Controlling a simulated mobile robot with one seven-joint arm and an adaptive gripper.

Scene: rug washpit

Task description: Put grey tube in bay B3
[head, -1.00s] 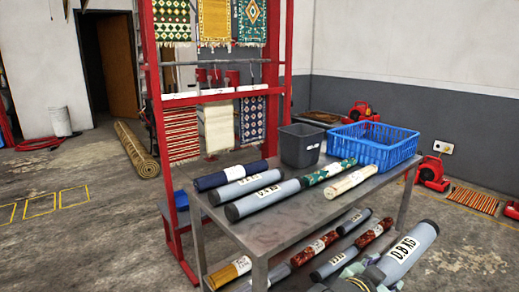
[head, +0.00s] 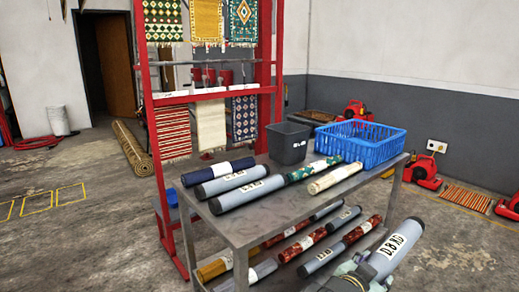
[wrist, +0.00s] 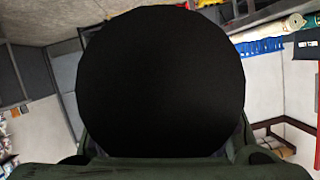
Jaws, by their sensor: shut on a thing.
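A grey tube (head: 398,248) with a white label, partly readable as "D.8 XG", is at the lower right of the head view. My gripper (head: 366,274) is shut on it near its lower end. The tube is tilted, its dark-capped end up and to the right, and it appears in front of the table's right end. In the wrist view a big black round face (wrist: 165,80), seemingly the tube's end, fills the middle and hides the fingertips. No bay label B3 is readable in either view.
A metal table (head: 290,212) carries several rolled rugs and tubes on top, with more on its lower shelf. A dark grey bin (head: 288,143) and a blue crate (head: 372,152) stand at its back. A red rack (head: 158,130) stands behind. Yellow floor outlines (head: 38,205) lie left.

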